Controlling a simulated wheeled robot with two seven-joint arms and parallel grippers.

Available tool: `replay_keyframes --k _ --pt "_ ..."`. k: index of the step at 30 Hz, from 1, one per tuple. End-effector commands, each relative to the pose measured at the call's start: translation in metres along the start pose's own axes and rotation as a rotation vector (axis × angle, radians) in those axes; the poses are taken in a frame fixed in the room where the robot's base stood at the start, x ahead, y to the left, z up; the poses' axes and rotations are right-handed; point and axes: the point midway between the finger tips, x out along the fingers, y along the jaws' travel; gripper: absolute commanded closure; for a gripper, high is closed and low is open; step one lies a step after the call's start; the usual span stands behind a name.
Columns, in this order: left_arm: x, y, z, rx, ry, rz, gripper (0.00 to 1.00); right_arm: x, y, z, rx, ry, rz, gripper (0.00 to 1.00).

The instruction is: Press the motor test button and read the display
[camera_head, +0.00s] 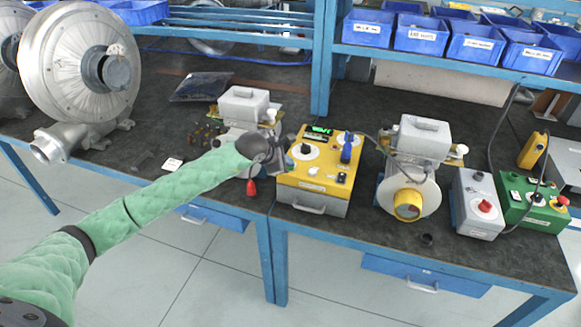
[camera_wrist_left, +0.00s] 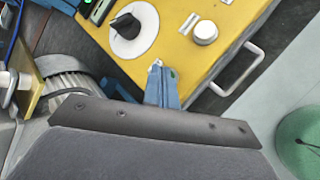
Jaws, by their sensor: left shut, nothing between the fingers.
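The yellow test box (camera_head: 322,187) stands on the bench with a lit green display (camera_head: 319,130) at its back left. A black knob on a white dial (camera_head: 305,149) sits in front of the display, and both show in the wrist view, the dial clearly (camera_wrist_left: 127,30) and the display (camera_wrist_left: 98,8) partly cut off. A round silver button (camera_wrist_left: 205,28) lies between dial and handle; I cannot read its label. My left gripper (camera_head: 287,147) reaches the box's left edge; its shut, empty fingertips (camera_wrist_left: 158,70) overlap the yellow panel. I cannot tell whether they touch it.
A handle (camera_head: 308,208) juts from the box front. A grey-topped motor unit (camera_head: 243,107) stands behind my gripper, and another blower unit (camera_head: 423,140) stands right of the box. A cable runs from the box toward it. Grey (camera_head: 478,205) and green (camera_head: 535,208) control boxes stand farther right.

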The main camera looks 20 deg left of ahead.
Motion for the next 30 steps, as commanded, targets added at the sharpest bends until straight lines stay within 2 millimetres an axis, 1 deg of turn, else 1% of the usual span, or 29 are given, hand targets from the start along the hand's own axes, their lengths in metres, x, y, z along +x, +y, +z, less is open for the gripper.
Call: replay_keyframes --k 8,20,30 --pt "0.0 0.0 0.0 0.0 0.001 -0.001 1.0 0.0 0.0 0.0 0.0 0.0 0.0 0.64" --pt "-0.01 0.008 0.008 0.001 0.0 0.001 1.0 0.003 0.0 0.0 0.0 0.0 0.0 0.64" --pt "-0.011 0.009 0.008 0.0 0.0 0.0 1.0 0.002 0.0 0.0 0.0 0.0 0.0 0.64"
